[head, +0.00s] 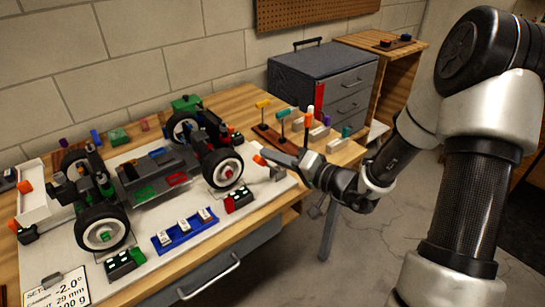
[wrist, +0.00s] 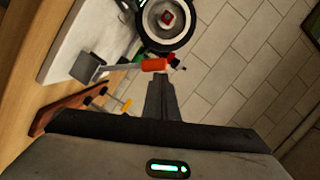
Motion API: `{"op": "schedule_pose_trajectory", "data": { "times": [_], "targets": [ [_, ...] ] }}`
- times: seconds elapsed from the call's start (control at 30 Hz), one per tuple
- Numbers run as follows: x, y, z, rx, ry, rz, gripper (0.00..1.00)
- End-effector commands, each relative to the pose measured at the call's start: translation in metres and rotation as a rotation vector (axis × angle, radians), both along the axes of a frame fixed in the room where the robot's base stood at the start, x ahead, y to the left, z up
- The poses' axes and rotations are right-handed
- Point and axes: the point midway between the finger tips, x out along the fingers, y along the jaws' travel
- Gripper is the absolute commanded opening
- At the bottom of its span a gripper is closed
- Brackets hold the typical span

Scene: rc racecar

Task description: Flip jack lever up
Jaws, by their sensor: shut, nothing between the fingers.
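A lever with an orange handle (wrist: 154,65) runs from a grey block (wrist: 88,68) in the wrist view, beside a car wheel. Its orange tip (head: 258,160) also shows in the head view, at the right end of the white board near the front right wheel. My gripper (head: 268,153) reaches in from the right, its fingers shut and empty. In the wrist view the fingertips (wrist: 161,82) are just below the orange handle; I cannot tell whether they touch it. Another orange-tipped lever (head: 25,187) stands at the board's left end.
The RC car (head: 150,170) stands on the white board (head: 175,275) on a wooden bench. Coloured-handled tools (head: 283,114) stand in a wooden rack behind my gripper. A blue tray (head: 185,230) lies in front of the car. A grey drawer cabinet (head: 320,80) stands behind.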

Motion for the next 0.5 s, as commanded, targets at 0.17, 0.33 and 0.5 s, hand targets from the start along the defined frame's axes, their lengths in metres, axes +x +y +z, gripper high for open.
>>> {"op": "schedule_pose_trajectory", "data": {
  "times": [0.17,0.33,0.5],
  "targets": [
    [-0.004,0.005,-0.003,0.000,0.009,0.013,0.00],
    [-0.004,0.005,-0.003,-0.001,0.010,0.015,0.00],
    [0.006,-0.007,0.009,-0.001,0.003,0.013,0.00]
  ]
}}
